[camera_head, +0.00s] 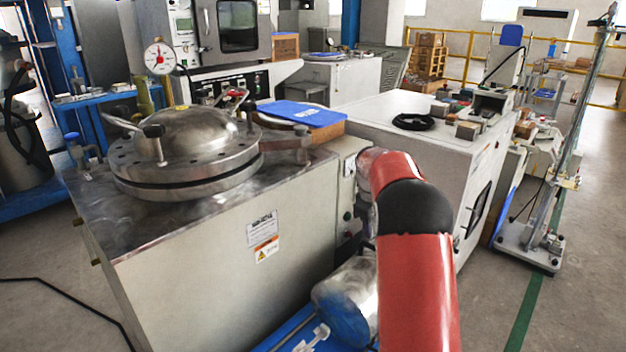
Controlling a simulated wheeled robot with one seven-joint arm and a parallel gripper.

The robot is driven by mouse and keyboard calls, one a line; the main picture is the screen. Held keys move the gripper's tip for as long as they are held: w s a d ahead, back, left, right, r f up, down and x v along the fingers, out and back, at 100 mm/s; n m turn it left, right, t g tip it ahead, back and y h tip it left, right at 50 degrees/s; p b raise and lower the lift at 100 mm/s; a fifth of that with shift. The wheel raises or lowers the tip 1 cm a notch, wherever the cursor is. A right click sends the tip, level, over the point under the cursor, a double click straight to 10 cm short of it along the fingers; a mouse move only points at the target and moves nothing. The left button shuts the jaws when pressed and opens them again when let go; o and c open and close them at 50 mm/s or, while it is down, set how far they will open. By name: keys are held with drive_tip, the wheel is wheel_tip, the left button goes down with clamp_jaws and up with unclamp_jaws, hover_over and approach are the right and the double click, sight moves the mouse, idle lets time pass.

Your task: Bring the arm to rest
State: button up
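My red arm (418,290) with a black joint (414,207) rises from the bottom edge, right of centre. Its farther red part (385,167) bends left toward the side of a grey steel machine (230,270). My gripper is not visible; the far end of the arm cannot be made out past the red part. Whether the arm touches the machine cannot be told from this view.
A domed metal lid (195,135) and a pressure gauge (160,58) top the machine. A white cabinet (430,120) bearing a black coil (413,121) and small blocks stands behind the arm. A tall metal stand (535,235) is at right.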

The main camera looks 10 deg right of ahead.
drive_tip(key=s+a+r+m+t, duration=0.1)
drive_tip(key=s+a+r+m, duration=0.1)
drive_tip(key=s+a+r, duration=0.5)
drive_tip(key=s+a+r+m+t, duration=0.1)
drive_tip(key=s+a+r, duration=0.3)
drive_tip(key=s+r, duration=0.45)
drive_tip(key=s+a+f+m, duration=0.1)
drive_tip(key=s+a, duration=0.1)
drive_tip(key=s, duration=0.5)
drive_tip(key=s+a+f+m+t+y, duration=0.1)
drive_tip(key=s+a+f, duration=0.1)
drive_tip(key=s, duration=0.6)
drive_tip(key=s+a+f+m+t, duration=0.1)
drive_tip(key=s+a+f, duration=0.1)
drive_tip(key=s, duration=0.5)
drive_tip(key=shift+s+a+f+m+y, duration=0.2)
drive_tip(key=shift+s+a+m+y, duration=0.2)
drive_tip(key=shift+a, duration=0.35)
